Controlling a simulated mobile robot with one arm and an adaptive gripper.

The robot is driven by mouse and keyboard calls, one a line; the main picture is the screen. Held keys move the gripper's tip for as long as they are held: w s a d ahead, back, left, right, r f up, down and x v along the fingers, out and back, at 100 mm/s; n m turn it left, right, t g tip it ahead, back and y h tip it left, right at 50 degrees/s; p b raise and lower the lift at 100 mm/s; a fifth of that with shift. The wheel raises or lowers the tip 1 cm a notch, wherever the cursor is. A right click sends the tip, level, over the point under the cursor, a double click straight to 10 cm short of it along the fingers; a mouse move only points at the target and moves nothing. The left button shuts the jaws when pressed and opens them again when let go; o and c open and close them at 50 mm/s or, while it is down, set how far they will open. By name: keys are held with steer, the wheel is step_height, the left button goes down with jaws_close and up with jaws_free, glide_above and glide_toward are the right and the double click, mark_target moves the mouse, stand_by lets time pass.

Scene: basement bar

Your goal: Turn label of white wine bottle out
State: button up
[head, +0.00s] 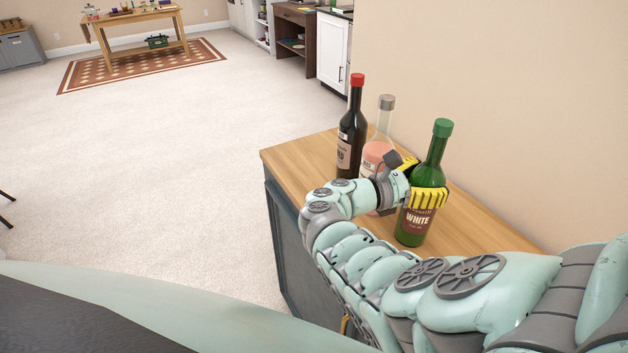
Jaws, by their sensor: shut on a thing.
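The white wine bottle (416,222) is green glass with a green cap and a dark label reading "WHITE". It stands upright on the wooden cabinet top (303,151), with its label facing toward my camera. My gripper (420,188) is shut on this bottle at its upper body, just above the label; one yellow pad shows across its front. A clear bottle with pink wine (378,151) stands behind my wrist, its lower part mostly hidden. A dark bottle with a red cap (352,127) stands farther left, its label partly in view.
The beige wall (480,100) rises close behind the bottles. The cabinet top is bare to the right of the white wine bottle and at its far left end. A wooden table (130,16) on a patterned rug stands far off across open carpet.

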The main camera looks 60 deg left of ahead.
steer(key=o, duration=1)
steer(key=shift+d, duration=0.1)
steer(key=shift+o, duration=0.2)
steer(key=shift+r+n+y+p, duration=0.3)
steer(key=shift+n+y+p, duration=0.15)
steer(key=shift+p, duration=0.55)
steer(key=n+y+p, duration=0.1)
steer(key=y+p, duration=0.1)
steer(key=shift+d+t+y+p, duration=0.1)
steer(key=shift+t+y+p, duration=0.15)
steer(key=shift+t+p, duration=0.05)
steer(key=n+y+p, duration=0.2)
steer(key=y, duration=0.1)
steer(key=shift+f+n+y, duration=0.1)
steer(key=shift+n+y, duration=0.25)
steer(key=shift+y, duration=0.05)
steer(key=shift+f+n+y, duration=0.2)
steer(key=shift+n+y, duration=0.3)
steer(key=shift+y, duration=0.3)
steer(key=shift+w+a, duration=0.1)
steer(key=shift+a, duration=0.1)
